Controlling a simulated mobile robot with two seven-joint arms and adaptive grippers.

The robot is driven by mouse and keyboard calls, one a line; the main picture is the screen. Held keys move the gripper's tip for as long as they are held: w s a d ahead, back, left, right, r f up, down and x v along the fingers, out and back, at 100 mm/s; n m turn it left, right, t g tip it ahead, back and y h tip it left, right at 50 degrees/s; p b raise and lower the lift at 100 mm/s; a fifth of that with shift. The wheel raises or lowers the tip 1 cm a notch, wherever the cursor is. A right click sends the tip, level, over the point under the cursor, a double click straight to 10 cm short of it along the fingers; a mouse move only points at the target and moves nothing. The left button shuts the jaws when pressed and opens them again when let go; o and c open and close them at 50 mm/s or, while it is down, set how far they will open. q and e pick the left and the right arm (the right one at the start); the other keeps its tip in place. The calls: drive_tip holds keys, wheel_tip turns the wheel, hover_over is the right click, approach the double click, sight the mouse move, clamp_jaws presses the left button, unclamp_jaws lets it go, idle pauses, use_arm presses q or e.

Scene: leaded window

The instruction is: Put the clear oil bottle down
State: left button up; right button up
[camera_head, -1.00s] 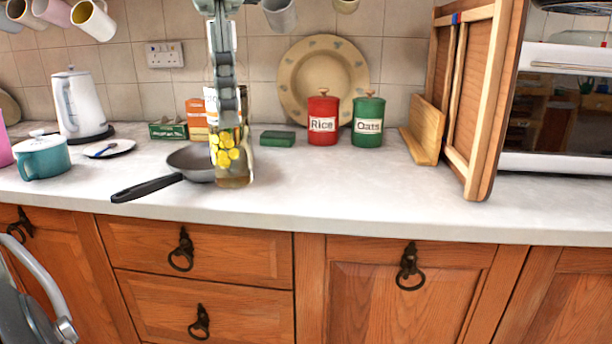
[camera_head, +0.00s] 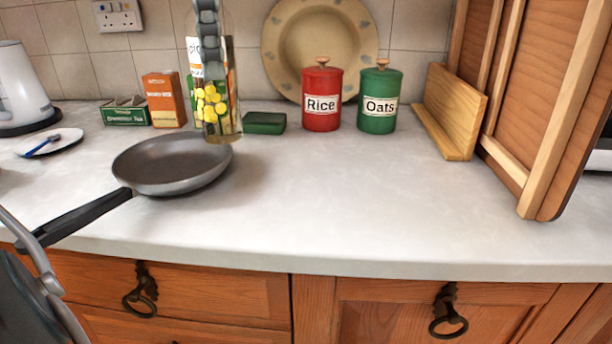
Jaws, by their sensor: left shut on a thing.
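My right gripper is not in view.
The grey frying pan (camera_head: 172,165) lies in front. An orange box (camera_head: 164,100) stands left of the bottle, a low green box (camera_head: 264,123) right of it. Red Rice (camera_head: 321,118) and green Oats (camera_head: 379,118) canisters stand further right. The counter (camera_head: 370,205) is clear in the middle.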

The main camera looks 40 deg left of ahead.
use_arm(q)
drive_tip(key=w+d+f, duration=0.8)
drive_tip(key=f, duration=0.2)
drive_tip(key=shift+f, duration=0.35)
drive_tip(key=shift+f, duration=0.1)
drive_tip(key=o, duration=1.3)
drive_tip(key=shift+o, duration=0.2)
wheel_tip(320, 180, up, 12)
